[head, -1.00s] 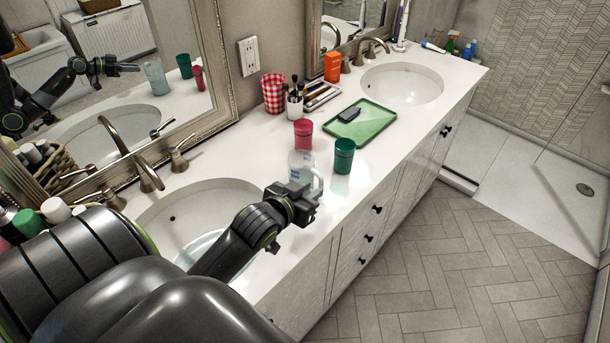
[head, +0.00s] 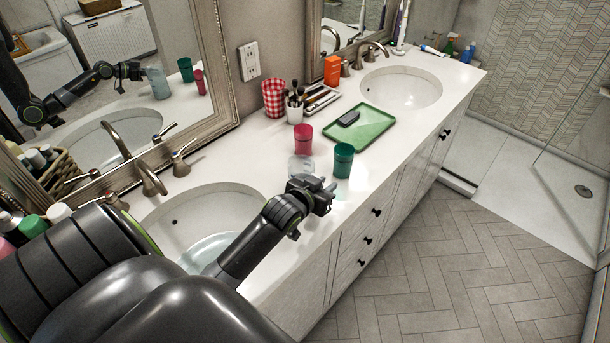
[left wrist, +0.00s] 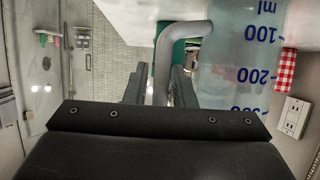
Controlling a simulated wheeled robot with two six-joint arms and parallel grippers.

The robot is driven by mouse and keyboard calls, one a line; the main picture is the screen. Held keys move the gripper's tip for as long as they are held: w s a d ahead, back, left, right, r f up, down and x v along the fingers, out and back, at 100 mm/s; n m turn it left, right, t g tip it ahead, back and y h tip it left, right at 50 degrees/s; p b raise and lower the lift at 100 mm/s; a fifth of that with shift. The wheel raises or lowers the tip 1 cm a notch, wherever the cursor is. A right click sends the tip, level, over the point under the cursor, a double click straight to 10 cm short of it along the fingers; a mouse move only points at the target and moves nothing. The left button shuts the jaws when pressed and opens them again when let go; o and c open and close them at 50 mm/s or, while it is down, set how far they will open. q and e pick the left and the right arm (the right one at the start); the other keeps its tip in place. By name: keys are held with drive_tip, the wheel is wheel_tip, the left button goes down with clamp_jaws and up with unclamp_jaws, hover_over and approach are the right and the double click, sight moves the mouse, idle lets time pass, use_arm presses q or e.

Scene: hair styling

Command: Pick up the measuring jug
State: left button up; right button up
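The clear measuring jug (head: 300,166) stands on the white counter between a red cup and a green cup, partly hidden behind my left gripper (head: 322,190) in the head view. In the left wrist view, its clear body with blue millilitre marks (left wrist: 245,75) fills the upper right. The grey jug handle (left wrist: 161,72) lies between the two fingers of my left gripper (left wrist: 159,86). The fingers are apart, one on each side of the handle, and I see no clear grip on it. My right gripper is out of view.
The red cup (head: 303,138) and green cup (head: 343,160) stand close to the jug. A green tray (head: 372,128) lies beyond them. A sink basin (head: 180,218) is on the left, and the counter's front edge is near my gripper.

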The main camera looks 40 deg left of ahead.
use_arm(q)
drive_tip(key=shift+c, duration=0.4)
clamp_jaws()
drive_tip(key=shift+r, duration=0.15)
